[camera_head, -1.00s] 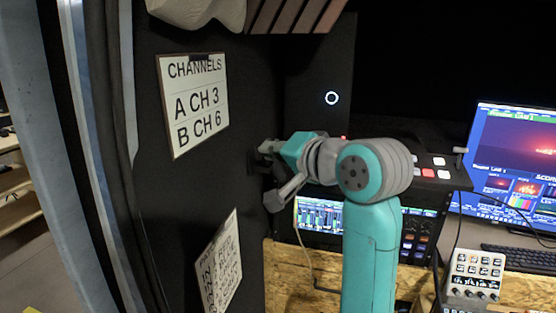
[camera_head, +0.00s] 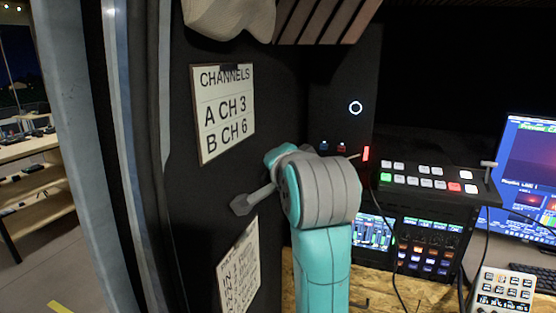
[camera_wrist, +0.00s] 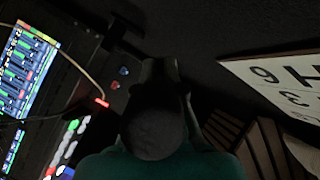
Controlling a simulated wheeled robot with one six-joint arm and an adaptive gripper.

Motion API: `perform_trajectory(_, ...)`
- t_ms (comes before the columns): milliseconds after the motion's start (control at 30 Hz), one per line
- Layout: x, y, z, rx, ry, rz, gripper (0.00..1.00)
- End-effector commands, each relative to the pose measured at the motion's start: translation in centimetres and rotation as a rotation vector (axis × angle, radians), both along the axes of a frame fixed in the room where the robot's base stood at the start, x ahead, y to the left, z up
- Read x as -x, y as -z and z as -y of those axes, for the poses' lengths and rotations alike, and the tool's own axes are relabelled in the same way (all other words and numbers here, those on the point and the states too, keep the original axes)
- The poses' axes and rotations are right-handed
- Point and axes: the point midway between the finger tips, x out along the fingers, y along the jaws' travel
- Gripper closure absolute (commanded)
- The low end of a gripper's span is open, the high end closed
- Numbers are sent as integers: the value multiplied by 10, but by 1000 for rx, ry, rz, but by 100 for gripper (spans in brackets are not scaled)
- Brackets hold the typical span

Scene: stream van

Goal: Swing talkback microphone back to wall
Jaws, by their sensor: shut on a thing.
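My gripper (camera_wrist: 162,70) shows in the wrist view as dark fingers ahead of its round dark body. It is shut on a dark part of the talkback microphone, beside the black wall. The microphone's outline is too dark to make out and my fingers cover part of it. The black wall (camera_head: 285,105) stands just left of and behind my arm. A dark fitting (camera_wrist: 122,35) shows in the wrist view; I cannot tell whether it belongs to the microphone.
The channels sign (camera_head: 225,112) and a lower sign (camera_head: 240,268) hang on the wall beside my arm. A switcher panel (camera_head: 430,178) is at right, with a red light (camera_head: 366,153) and a hanging cable (camera_head: 383,225) near it. A monitor (camera_head: 530,180) stands farther right.

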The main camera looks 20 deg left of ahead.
Motion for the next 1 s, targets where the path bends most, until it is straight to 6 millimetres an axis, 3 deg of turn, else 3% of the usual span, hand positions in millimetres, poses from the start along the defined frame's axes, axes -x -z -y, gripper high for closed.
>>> perform_trajectory(167, 0, 0, 0, 0, -2, -1, 100)
perform_trajectory(200, 0, 0, 0, 0, -2, -1, 83)
perform_trajectory(267, 0, 0, 0, 0, -2, -1, 68)
perform_trajectory(300, 0, 0, 0, 0, -2, -1, 66)
perform_trajectory(667, 4, -1, 2, 0, -2, 1, 66)
perform_trajectory(1000, 51, -14, 33, -2, -2, 2, 66)
